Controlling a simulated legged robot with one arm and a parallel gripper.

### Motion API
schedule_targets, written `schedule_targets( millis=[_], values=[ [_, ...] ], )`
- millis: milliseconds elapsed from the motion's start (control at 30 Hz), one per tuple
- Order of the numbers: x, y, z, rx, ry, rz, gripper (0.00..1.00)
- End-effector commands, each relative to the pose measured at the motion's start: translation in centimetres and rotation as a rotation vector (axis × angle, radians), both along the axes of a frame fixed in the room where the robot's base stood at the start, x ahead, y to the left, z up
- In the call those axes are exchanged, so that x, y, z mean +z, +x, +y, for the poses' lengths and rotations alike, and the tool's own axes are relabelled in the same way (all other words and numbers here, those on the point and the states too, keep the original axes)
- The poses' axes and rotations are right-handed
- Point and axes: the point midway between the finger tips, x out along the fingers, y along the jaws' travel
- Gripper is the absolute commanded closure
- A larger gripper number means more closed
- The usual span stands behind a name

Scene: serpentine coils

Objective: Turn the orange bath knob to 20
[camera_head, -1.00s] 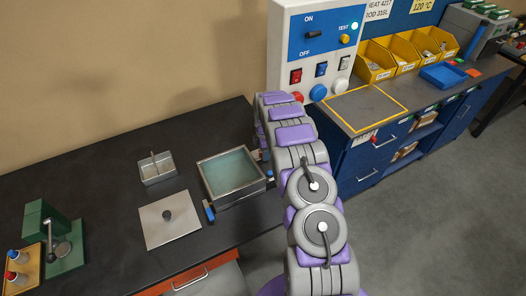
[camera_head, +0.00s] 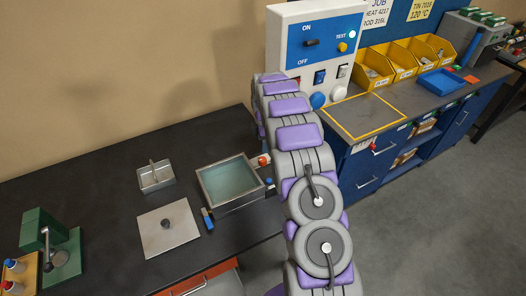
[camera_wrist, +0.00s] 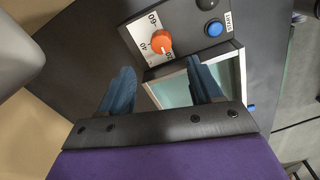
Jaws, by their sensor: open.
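The orange bath knob (camera_wrist: 161,41) sits on a white dial plate with black numbers in the wrist view, just beyond my fingertips. A pale mark shows on the knob; I cannot tell exactly which number it points at. The knob (camera_head: 263,160) also shows at the bath's right side in the head view, partly beside my arm. My gripper (camera_wrist: 160,82) is open and empty, its two blue fingers apart, with the knob ahead between their lines. The square metal bath (camera_head: 238,204) holds pale liquid. My gripper is hidden behind my arm in the head view.
A blue START button (camera_wrist: 215,28) is close to the knob. The bath's metal lid (camera_head: 168,229) lies flat on the dark bench, with a small divided basket (camera_head: 156,176) behind it. A switch panel (camera_head: 313,40) stands at the back.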

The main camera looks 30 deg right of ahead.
Motion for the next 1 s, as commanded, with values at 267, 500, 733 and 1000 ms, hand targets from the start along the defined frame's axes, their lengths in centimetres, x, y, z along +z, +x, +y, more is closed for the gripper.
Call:
schedule_targets(
  millis=[267, 500, 733, 1000],
  values=[
    [5.0, 0.0, -0.1, -0.001, 0.0, -0.005, 0.36],
    [6.3, -0.2, -0.1, -0.001, 0.001, 0.001, 0.36],
    [6.3, -0.2, -0.1, -0.001, 0.001, 0.001, 0.36],
    [6.4, -0.2, -0.1, -0.003, 0.001, 0.0, 0.36]
  ],
)
